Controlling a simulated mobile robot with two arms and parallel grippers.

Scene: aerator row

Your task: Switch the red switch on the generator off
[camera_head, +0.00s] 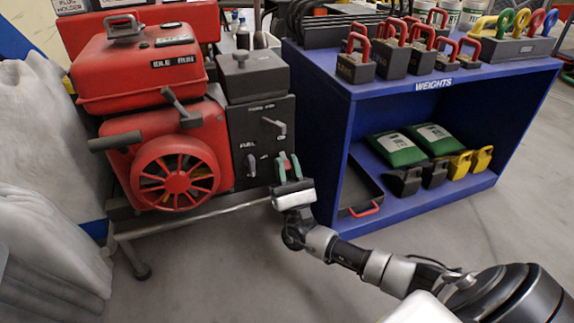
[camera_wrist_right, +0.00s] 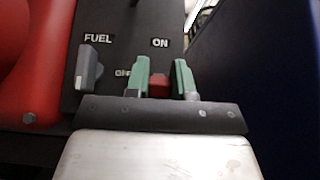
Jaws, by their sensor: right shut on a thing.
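The generator is a red engine (camera_head: 138,75) with a dark control panel (camera_head: 262,118) on its right side, at the left of the head view. My right gripper (camera_head: 289,168) is at the lower right of this panel, its green fingers toward the panel. In the right wrist view the red switch (camera_wrist_right: 159,84) sits between the two green fingers of my right gripper (camera_wrist_right: 160,80), below an "ON" label. The fingers are closed around the switch. Part of the switch is hidden by the gripper, so its position is unclear. My left gripper is not in view.
A grey fuel lever (camera_wrist_right: 89,67) is left of the switch. A blue shelf (camera_head: 335,150) with black weights (camera_head: 393,58) on top and green bags (camera_head: 400,150) inside stands close on the right. A grey covered heap (camera_head: 40,230) is at the left. The floor in front is clear.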

